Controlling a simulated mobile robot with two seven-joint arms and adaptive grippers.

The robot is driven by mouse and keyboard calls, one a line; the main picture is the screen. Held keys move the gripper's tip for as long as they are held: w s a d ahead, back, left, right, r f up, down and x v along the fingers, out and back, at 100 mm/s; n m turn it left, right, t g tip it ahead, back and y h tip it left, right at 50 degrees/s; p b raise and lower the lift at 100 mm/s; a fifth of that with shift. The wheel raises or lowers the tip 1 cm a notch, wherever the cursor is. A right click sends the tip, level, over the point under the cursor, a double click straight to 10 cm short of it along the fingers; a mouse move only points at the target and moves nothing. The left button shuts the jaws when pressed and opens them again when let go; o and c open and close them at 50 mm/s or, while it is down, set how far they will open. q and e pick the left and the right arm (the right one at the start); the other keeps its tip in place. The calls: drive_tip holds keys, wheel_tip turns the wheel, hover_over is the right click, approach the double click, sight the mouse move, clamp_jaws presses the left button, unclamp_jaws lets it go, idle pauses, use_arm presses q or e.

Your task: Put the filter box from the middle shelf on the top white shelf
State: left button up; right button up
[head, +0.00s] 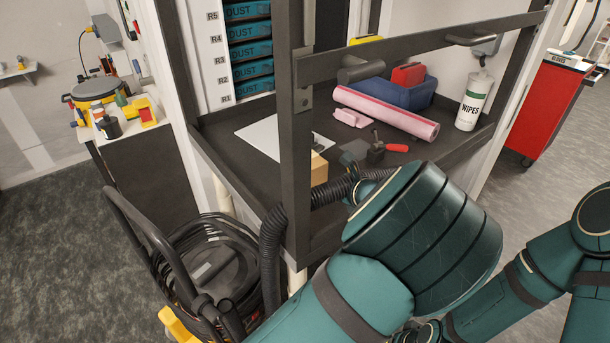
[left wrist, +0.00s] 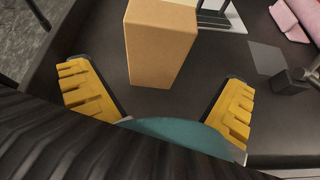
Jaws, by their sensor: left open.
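A plain tan cardboard box (head: 319,168), which looks like the filter box, stands on the dark bench surface (head: 226,130) behind the dark front post, which partly hides it. In the left wrist view the box (left wrist: 160,45) stands ahead of and between the spread yellow fingers of my left gripper (left wrist: 157,76). The fingers are open and not closed on it. In the head view my left arm hides that gripper's fingers. My right gripper is out of view. I cannot make out a top white shelf.
A ribbed black hose (head: 270,250) hangs at the bench's front. The dark post (head: 296,130) and rail frame the bench. Behind are a pink roll (head: 388,111), blue bin (head: 395,93), wipes bottle (head: 474,101), a red-handled clamp (head: 376,150) and teal DUST boxes (head: 250,50).

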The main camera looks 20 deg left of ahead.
sight(319, 180)
use_arm(q)
drive_tip(key=shift+b+x, duration=0.3)
drive_tip(key=shift+x, duration=3)
drive_tip(key=shift+s+a, duration=0.1)
drive_tip(key=shift+s, duration=0.1)
drive_tip(key=c, duration=1.3)
